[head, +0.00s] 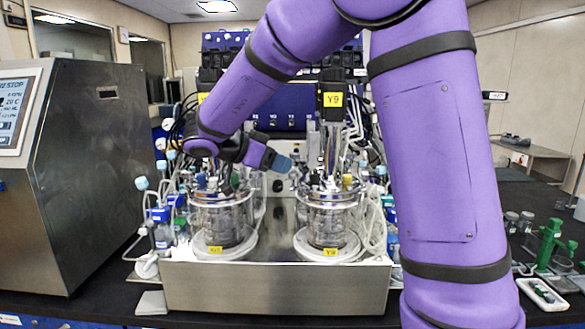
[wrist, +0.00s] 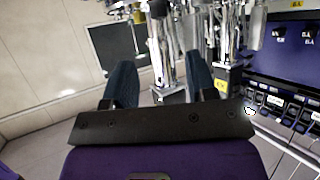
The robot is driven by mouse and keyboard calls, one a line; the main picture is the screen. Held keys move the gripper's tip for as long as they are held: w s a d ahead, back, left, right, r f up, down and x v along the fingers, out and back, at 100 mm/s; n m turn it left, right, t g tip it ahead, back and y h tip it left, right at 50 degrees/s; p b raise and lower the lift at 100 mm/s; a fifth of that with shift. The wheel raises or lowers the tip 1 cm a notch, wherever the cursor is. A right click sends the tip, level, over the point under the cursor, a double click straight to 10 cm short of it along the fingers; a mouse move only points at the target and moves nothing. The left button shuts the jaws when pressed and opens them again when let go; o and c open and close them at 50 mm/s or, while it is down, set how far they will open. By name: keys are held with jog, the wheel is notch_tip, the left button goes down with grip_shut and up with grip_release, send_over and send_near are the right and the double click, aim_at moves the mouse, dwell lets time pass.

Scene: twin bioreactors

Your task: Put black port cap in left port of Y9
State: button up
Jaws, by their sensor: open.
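In the head view, the Y9 label (head: 333,100) is yellow, on the black motor above the right-hand glass vessel (head: 330,222). My gripper (head: 290,164) reaches in from the left at the height of this vessel's top fittings, just left of them. In the wrist view, my gripper (wrist: 160,78) shows two dark blue fingers spread apart. Shiny metal fittings (wrist: 168,60) appear between and beyond the fingers; I cannot tell whether any touch them. I cannot make out the black port cap or the left port of Y9 in either view.
A second glass vessel (head: 222,222) stands to the left under my forearm. Both vessels stand on a steel base (head: 275,288). Tubes and bottles crowd both sides. A steel control cabinet (head: 85,180) is at the far left, and a green stand (head: 549,243) at the right.

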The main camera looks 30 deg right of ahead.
jog(key=w+r+n+t+y, duration=0.1)
jog(key=w+r+n+t, duration=0.25)
jog(key=r+t, duration=0.6)
jog(key=s+a+r+n+t+y, duration=0.4)
jog(key=a+n+t+y, duration=0.25)
jog(key=n+y, duration=0.2)
jog(key=s+a+f+n+g+y, duration=0.1)
jog(key=s+f+n+g+y, duration=0.15)
jog(key=s, duration=0.35)
jog(key=s+a+f+n+g+y, duration=0.2)
jog(key=s+f+n+y, duration=0.1)
jog(key=s, duration=0.4)
jog(key=s+d+f+g, duration=0.2)
jog(key=s, duration=0.2)
jog(key=s+d+f+g+h, duration=0.1)
jog(key=s+f, duration=0.2)
jog(key=s, duration=0.2)
jog(key=s+d+f+n+g+h, duration=0.1)
jog(key=s+d+f+g, duration=0.1)
jog(key=s+f, duration=0.1)
jog(key=shift+s+d+f+g, duration=0.25)
jog(key=shift+s+d+g, duration=0.1)
jog(key=shift+s, duration=0.55)
